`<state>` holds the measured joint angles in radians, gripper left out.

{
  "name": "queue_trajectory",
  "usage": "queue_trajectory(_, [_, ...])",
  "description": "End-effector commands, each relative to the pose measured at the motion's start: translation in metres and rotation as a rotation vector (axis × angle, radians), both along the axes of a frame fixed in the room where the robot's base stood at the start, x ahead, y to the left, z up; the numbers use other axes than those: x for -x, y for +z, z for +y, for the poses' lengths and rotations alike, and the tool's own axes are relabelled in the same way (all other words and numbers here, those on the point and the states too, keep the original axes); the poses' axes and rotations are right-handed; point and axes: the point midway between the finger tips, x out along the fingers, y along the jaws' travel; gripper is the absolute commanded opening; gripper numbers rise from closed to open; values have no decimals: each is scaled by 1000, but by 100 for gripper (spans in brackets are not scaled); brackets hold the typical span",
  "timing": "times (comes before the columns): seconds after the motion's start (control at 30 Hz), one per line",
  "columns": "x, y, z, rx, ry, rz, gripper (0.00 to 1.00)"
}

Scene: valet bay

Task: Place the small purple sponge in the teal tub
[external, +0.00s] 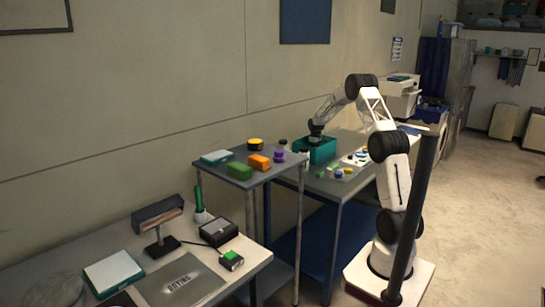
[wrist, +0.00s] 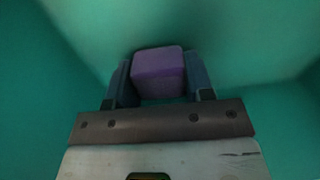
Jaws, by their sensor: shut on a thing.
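The teal tub (external: 322,151) stands on the table beyond the small raised table in the external view. My gripper (external: 315,134) reaches down into its opening there, and its fingertips are hidden. In the wrist view, my gripper (wrist: 160,82) is shut on the small purple sponge (wrist: 158,72), which sits between the two fingers. Teal walls of the tub (wrist: 40,100) surround it in the wrist view. I cannot tell whether the sponge touches the tub's floor. The sponge is hidden in the external view.
The raised table holds a green block (external: 240,171), an orange block (external: 259,162) and a purple item (external: 279,156). A white tray with small coloured things (external: 356,158) lies right of the tub. A dark post (external: 413,215) stands in front of my arm.

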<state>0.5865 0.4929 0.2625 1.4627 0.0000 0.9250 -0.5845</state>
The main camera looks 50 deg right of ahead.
Motion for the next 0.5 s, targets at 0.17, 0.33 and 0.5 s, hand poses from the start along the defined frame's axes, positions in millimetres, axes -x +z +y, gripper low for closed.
queue_trajectory(0.17, [0, -5, 0, 0, 0, 0, 22])
queue_trajectory(0.33, [0, -5, 0, 0, 0, -1, 22])
queue_trajectory(0.5, [0, -7, 0, 0, 0, 0, 22])
